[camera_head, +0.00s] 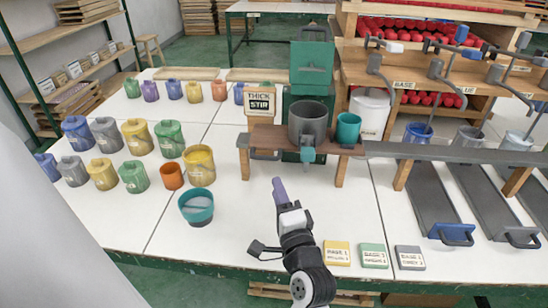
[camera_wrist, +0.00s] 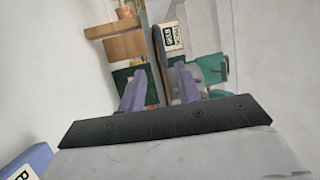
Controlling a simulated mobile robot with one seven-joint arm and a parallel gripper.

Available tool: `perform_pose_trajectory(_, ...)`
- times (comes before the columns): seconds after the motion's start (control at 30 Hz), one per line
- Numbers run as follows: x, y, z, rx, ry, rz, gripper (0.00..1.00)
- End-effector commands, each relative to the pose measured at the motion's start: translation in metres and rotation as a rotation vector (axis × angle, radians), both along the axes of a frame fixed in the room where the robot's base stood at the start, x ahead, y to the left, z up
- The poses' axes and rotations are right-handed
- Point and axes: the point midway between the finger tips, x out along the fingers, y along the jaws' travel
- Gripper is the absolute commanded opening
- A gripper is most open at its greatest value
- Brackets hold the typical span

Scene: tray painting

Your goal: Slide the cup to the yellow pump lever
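A teal cup (camera_head: 196,207) with pale contents stands on the white table, left of my gripper. Another teal cup (camera_head: 348,127) sits on the right of the small wooden stand (camera_head: 262,136), beside a grey pot (camera_head: 308,122). I cannot tell which cup is meant. Pump arms with grey and blue parts (camera_head: 435,68) stand at the back right; I cannot make out a yellow lever. My gripper (camera_head: 279,188) is above the table in front of the stand. In the wrist view its two purple fingers (camera_wrist: 160,88) are apart, with nothing visibly held.
Yellow, green and grey labelled blocks (camera_head: 374,256) lie near the front edge. Several coloured jugs (camera_head: 138,137) and an orange cup (camera_head: 171,176) fill the left. A grey rail (camera_head: 450,153) and dark tracks (camera_head: 430,195) occupy the right. Table around my gripper is clear.

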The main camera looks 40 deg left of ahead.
Motion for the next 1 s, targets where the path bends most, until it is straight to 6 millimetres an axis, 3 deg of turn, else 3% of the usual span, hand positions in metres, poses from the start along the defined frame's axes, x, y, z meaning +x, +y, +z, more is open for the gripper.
perform_pose_trajectory(0.6, 0.066, 0.093, 0.023, 0.000, -0.008, 0.000, 0.33)
perform_pose_trajectory(1.0, 0.075, 0.105, 0.023, 0.000, -0.006, -0.002, 0.33)
